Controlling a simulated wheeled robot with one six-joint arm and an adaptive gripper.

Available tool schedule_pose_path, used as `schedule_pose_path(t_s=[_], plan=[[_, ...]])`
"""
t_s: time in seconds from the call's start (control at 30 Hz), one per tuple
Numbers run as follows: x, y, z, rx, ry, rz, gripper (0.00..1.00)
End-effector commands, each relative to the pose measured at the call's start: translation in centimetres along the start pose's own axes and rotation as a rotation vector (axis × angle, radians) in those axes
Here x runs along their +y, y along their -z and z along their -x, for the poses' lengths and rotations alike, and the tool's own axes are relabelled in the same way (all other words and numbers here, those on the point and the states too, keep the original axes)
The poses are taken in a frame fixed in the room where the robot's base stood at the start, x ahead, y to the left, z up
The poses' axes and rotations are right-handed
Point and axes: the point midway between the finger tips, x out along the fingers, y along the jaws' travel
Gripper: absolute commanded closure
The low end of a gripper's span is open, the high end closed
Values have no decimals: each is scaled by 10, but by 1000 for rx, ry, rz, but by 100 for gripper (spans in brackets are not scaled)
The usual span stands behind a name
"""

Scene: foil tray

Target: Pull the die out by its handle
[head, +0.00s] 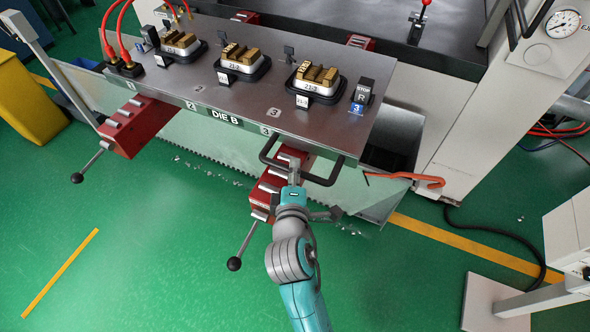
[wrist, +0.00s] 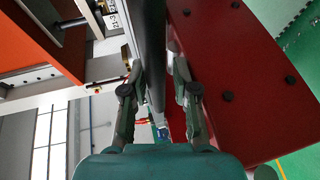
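The die is a grey metal plate (head: 215,92) labelled DIE B, lying partly on the press bed. Its handle (head: 268,149) is a dark bar loop on the front edge near station 3. My gripper (head: 293,172) is at the middle of this handle, reaching up from below in the head view. In the wrist view, the handle bar (wrist: 151,52) runs between the two fingers of my gripper (wrist: 156,68). The left finger looks close against the bar. Whether the right finger touches it is unclear. The fingertip contact is partly hidden.
Red supports with lever arms (head: 140,124) stand under the die's front, one beside my gripper (head: 267,187). An orange hooked tool (head: 410,177) sticks out at the right. A white stand (head: 497,300) is at lower right. Green floor in front is mostly clear.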

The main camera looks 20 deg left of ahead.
Motion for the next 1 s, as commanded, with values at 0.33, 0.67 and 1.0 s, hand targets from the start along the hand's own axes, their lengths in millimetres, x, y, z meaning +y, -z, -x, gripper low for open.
schedule_pose_path(t_s=[0.33,0.67,1.0], plan=[[2,0,8,0,-4,0,71],[1,0,67,2,-3,1,71],[1,0,114,0,-2,0,71]])
